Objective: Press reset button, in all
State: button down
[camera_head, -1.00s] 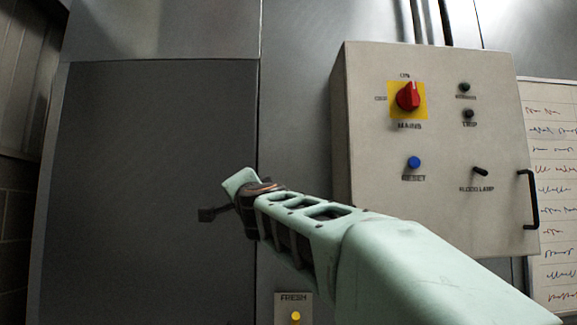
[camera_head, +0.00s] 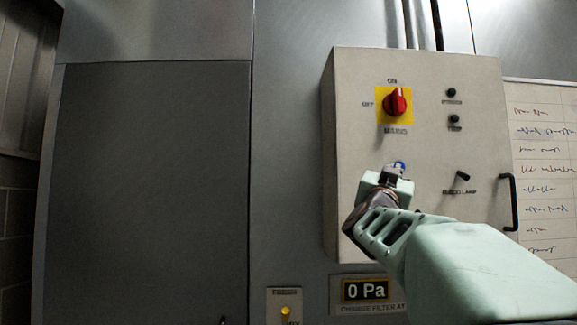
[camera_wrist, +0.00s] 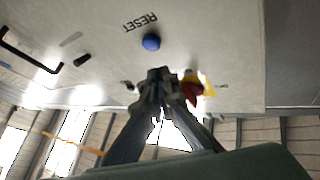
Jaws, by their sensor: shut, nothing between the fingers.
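The blue round reset button (camera_head: 400,166) is on the front of a beige control box (camera_head: 345,120). In the head view my gripper (camera_head: 393,172) is in front of the button and partly hides it and its label. In the wrist view the button (camera_wrist: 151,42) shows clear, beside the upside-down word RESET. My gripper (camera_wrist: 158,76) shows there with its fingers together and empty, the tips just below the button in the picture. I cannot tell whether they touch the panel.
A red mains switch (camera_head: 396,102) on a yellow plate is above the button. Two dark knobs (camera_head: 452,93) (camera_head: 455,119), a lamp switch (camera_head: 462,176) and a black handle (camera_head: 511,202) are to the right. A pressure display (camera_head: 366,290) is below the box.

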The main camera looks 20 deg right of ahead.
jog(key=s+d+r+g+h, duration=0.1)
jog(key=s+d+h, duration=0.1)
jog(key=s+d, duration=0.2)
jog(key=shift+s+d+r+h, duration=0.15)
jog(key=shift+s+r+h, duration=0.15)
jog(key=shift+s+r, duration=0.05)
jog(key=shift+w+g+p, duration=0.15)
jog(key=shift+g+p, duration=0.15)
